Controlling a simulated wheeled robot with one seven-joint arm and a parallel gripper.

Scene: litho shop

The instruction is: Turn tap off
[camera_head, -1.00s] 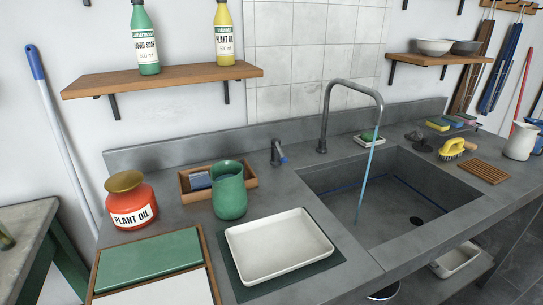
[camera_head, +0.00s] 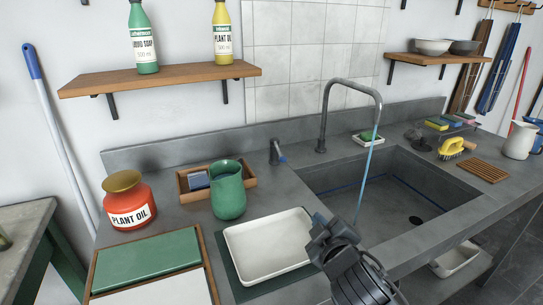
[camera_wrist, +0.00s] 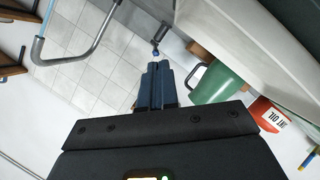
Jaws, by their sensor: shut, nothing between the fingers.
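The tap's grey gooseneck spout (camera_head: 326,115) stands at the back of the concrete sink (camera_head: 440,218), and a blue stream of water (camera_head: 364,178) falls from its mouth into the basin. A short grey tap handle post (camera_head: 274,152) with a blue lever stands to the left of the spout. My gripper (camera_head: 321,224) is shut and empty, in front of the sink's left side and apart from the handle. In the wrist view the shut blue fingers (camera_wrist: 157,68) point toward the handle post (camera_wrist: 163,36) and its blue tip. The spout (camera_wrist: 75,50) shows there at upper left.
A white tray (camera_head: 240,262) lies left of my gripper. A green jug (camera_head: 228,190), a wooden box (camera_head: 190,195) and a red plant oil jar (camera_head: 130,201) stand left of the handle. A wooden shelf (camera_head: 170,80) with bottles hangs above. Counter around the handle looks clear.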

